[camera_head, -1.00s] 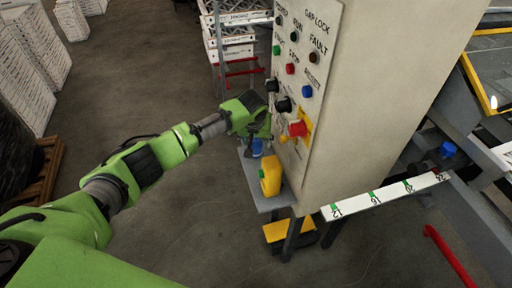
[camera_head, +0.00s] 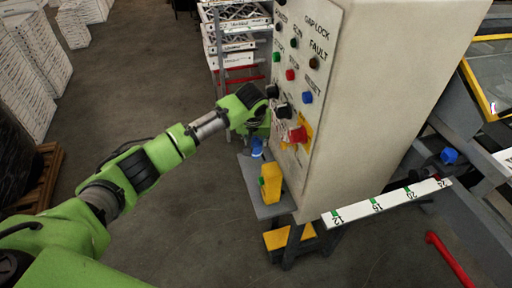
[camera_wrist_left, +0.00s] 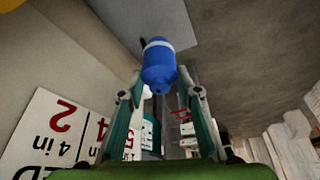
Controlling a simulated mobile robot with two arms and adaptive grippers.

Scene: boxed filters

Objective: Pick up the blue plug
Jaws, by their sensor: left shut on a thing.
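The blue plug (camera_head: 257,147) is a small blue cylinder with a pale band, above or at the grey shelf (camera_head: 252,180) beside the control cabinet. In the left wrist view the blue plug (camera_wrist_left: 158,62) sits at the tips of my left gripper (camera_wrist_left: 160,88), with a finger on either side. My left gripper (camera_head: 254,134) is shut on the plug, close to the cabinet's button panel. I cannot tell whether the plug touches the shelf. My right gripper is not in view.
The tall beige cabinet (camera_head: 390,90) with buttons and a red-and-yellow switch (camera_head: 298,135) stands right of the gripper. A yellow box (camera_head: 270,183) is on the shelf. A white ruler bar (camera_head: 385,203) juts out at right. Open floor lies left.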

